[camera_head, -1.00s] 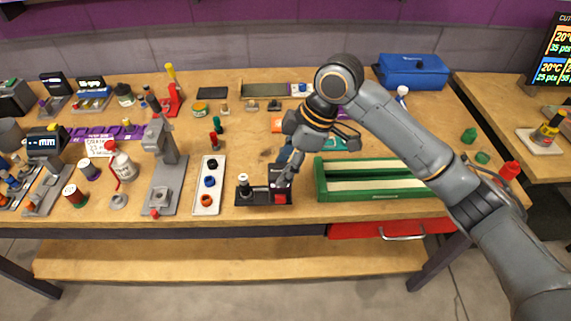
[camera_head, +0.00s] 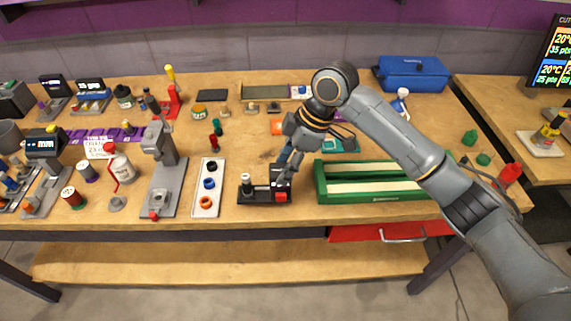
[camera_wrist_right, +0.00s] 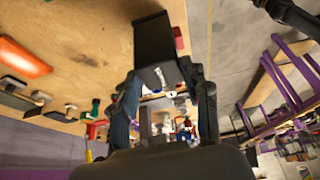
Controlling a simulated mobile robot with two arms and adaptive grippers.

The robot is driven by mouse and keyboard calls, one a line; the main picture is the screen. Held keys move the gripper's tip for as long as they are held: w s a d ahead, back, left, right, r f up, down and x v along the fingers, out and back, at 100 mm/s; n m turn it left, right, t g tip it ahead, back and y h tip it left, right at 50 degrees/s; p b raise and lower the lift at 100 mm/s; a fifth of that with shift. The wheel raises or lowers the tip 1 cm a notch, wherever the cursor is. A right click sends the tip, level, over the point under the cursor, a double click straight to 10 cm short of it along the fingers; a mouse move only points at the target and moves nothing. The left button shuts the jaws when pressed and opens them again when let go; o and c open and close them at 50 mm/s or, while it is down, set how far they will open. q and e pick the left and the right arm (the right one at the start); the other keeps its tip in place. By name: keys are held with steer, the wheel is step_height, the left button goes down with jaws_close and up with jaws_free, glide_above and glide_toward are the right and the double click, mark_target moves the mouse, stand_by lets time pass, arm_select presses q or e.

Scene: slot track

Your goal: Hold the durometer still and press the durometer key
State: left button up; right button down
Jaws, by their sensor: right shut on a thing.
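The durometer, as I take it, is the black device (camera_head: 255,197) near the front edge of the bench in the head view. It has a flat black base, a small post with a pale top on its left, and a dark upright block on its right. The red key (camera_head: 282,197) is low on the front of that block. My right gripper (camera_head: 285,168) comes down from behind and is shut on the block; the wrist view shows the dark block (camera_wrist_right: 154,40) between the two fingers. The red key is apart from the fingers. My left gripper is not in view.
A white tray with coloured rings (camera_head: 206,202) and a grey stand (camera_head: 163,188) are to the left. A green open-topped box (camera_head: 372,196) is close on the right. A blue case (camera_head: 412,73) stands at the back. Bare wood lies behind the device.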

mark_target(285, 164)
steer(key=shift+w+f+b, duration=0.35)
steer(key=shift+w+f, duration=0.8)
steer(key=shift+w, duration=0.25)
steer(key=shift+f, duration=0.25)
stand_by(0.5)
stand_by(0.9)
